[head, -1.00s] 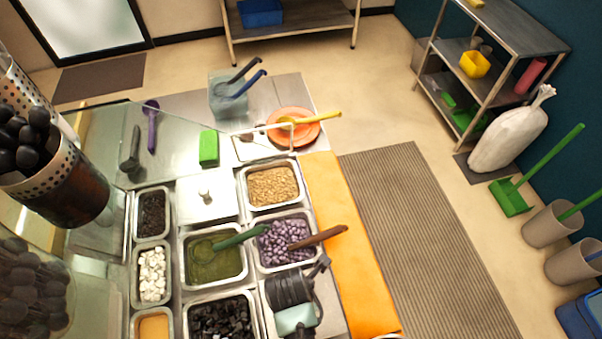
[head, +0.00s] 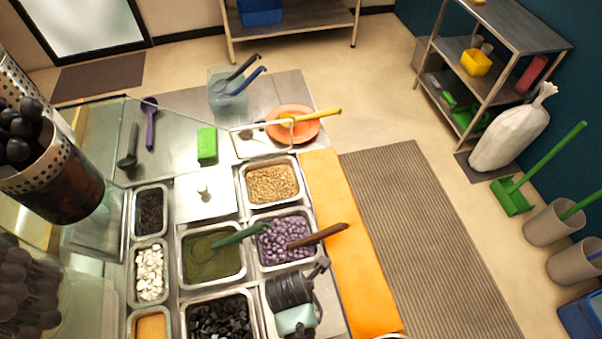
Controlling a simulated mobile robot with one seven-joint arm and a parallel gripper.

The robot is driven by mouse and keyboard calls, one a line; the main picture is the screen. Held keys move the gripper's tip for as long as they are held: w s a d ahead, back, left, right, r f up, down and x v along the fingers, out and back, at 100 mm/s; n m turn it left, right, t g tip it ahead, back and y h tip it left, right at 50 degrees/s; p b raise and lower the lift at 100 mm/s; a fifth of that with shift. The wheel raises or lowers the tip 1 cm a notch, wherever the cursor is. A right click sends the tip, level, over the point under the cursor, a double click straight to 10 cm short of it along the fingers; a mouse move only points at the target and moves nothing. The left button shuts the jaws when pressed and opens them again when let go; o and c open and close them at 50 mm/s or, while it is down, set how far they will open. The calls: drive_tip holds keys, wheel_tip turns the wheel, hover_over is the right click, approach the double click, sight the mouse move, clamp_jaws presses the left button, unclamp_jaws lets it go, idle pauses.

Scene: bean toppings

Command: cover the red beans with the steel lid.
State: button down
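A square steel lid (head: 207,205) with a small round knob lies flat among the pans in the middle of the counter. What lies under it is hidden. I cannot tell for sure which pan holds the red beans. A pan of purplish bean-like pieces (head: 272,246), uncovered with a brown-handled utensil (head: 318,236) in it, sits to the lid's lower right. A pan of dark, small pieces (head: 150,212) sits uncovered left of the lid.
Pans of tan grains (head: 271,184), green paste (head: 205,262) and black cubes (head: 221,318) surround the lid. A green block (head: 207,144) and an orange plate (head: 300,134) lie behind. Dark canisters (head: 60,180) crowd the left. The striped floor mat (head: 420,235) is clear.

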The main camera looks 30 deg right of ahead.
drive_tip(key=shift+f, duration=0.2)
idle(0.4)
drive_tip(key=shift+c, duration=1.9)
unclamp_jaws()
wheel_tip(320, 180, up, 13)
drive_tip(key=a, duration=0.1)
drive_tip(key=shift+s+a+b, duration=0.2)
drive_tip(key=shift+a+b, duration=0.05)
drive_tip(key=shift+b, duration=0.1)
drive_tip(key=shift+w, duration=0.1)
